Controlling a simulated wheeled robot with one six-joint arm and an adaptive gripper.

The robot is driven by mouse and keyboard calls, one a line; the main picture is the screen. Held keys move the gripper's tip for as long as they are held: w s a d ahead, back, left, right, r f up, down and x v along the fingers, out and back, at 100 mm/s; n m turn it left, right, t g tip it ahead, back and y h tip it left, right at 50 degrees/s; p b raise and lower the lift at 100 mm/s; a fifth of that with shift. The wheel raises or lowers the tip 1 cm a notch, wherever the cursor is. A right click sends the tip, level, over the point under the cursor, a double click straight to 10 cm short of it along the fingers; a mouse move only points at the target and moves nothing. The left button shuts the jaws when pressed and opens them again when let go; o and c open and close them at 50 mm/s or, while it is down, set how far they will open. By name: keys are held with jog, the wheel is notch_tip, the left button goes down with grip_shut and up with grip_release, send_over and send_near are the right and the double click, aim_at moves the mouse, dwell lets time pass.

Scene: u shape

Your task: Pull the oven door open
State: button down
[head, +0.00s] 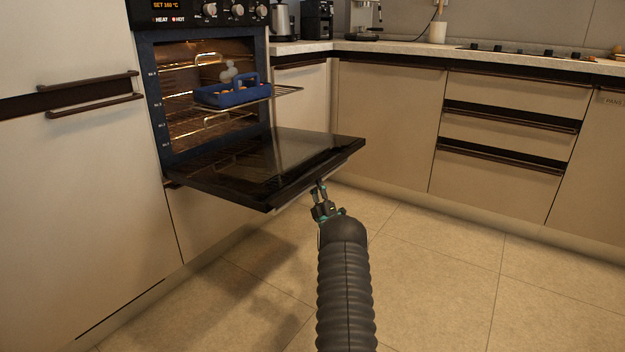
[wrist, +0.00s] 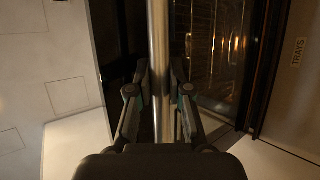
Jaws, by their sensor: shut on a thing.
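The oven door (head: 275,160) is a dark glass panel hinged at the bottom. It is folded down to nearly level and reaches out over the floor. The oven cavity (head: 208,65) stands open and lit. My gripper (head: 320,188) is at the door's outer edge. In the wrist view the metal handle bar (wrist: 158,60) runs between the two fingers of my gripper (wrist: 160,100), which are shut on it.
Cabinets with dark handles (head: 95,92) flank the oven. The tiled floor (head: 440,270) is clear.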

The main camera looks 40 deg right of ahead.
jog(key=shift+w+a+f+y, duration=0.15)
jog(key=shift+w+a+y, duration=0.05)
jog(key=shift+w+y, duration=0.1)
jog(key=c, duration=1.4)
grip_release()
jog(key=o, duration=0.3)
jog(key=shift+w+a, duration=0.1)
jog(key=shift+a, duration=0.1)
jog(key=shift+s+d+f, duration=0.1)
jog(key=shift+s+d, duration=0.2)
jog(key=v, duration=1.1)
jog(key=shift+s+a+f, duration=0.15)
jog(key=shift+a+f, duration=0.05)
jog(key=shift+f, duration=0.15)
